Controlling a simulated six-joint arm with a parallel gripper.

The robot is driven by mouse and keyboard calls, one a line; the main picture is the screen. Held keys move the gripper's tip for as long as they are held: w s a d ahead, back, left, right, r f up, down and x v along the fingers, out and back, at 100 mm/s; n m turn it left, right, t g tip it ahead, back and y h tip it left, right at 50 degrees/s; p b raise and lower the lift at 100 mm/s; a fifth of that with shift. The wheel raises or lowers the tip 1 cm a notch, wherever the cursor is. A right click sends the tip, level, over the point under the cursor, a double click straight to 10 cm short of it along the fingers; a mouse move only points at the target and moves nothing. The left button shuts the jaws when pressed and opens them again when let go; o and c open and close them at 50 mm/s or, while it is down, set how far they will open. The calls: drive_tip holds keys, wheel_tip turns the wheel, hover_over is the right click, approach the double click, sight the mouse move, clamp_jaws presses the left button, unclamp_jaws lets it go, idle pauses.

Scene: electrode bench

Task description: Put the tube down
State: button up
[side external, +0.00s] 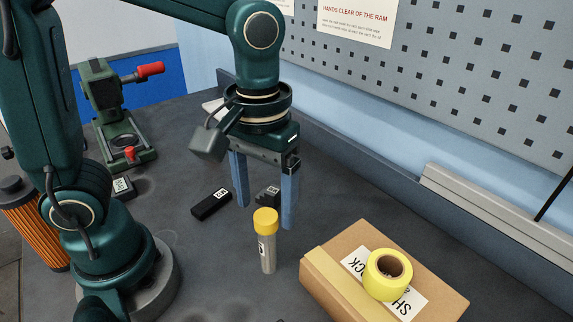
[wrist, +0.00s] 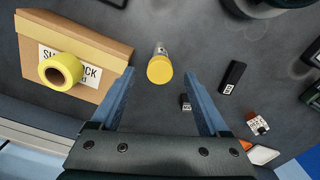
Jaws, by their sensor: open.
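The tube (side external: 267,249) has a yellow cap and a grey, labelled body. It stands upright on the dark bench, left of the cardboard box. In the wrist view the tube's yellow cap (wrist: 160,69) shows from above, ahead of the fingers and between their lines. My gripper (side external: 265,215) is open, its two blue fingers pointing down behind the tube in the side view. In the wrist view my gripper (wrist: 160,80) has wide-apart fingers with nothing held between them. The tube appears free of both fingers.
A cardboard box (side external: 340,290) bears a yellow tape roll (side external: 388,274). Small black blocks (side external: 211,204) (side external: 268,196) lie near the fingers. A green press (side external: 115,115) with a red handle stands at the back left. An orange ribbed cylinder (side external: 37,235) is at the left. A pegboard wall (side external: 470,90) bounds the back.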

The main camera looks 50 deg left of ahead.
sight(267, 238)
drive_tip(key=shift+f, duration=4.05)
clamp_jaws()
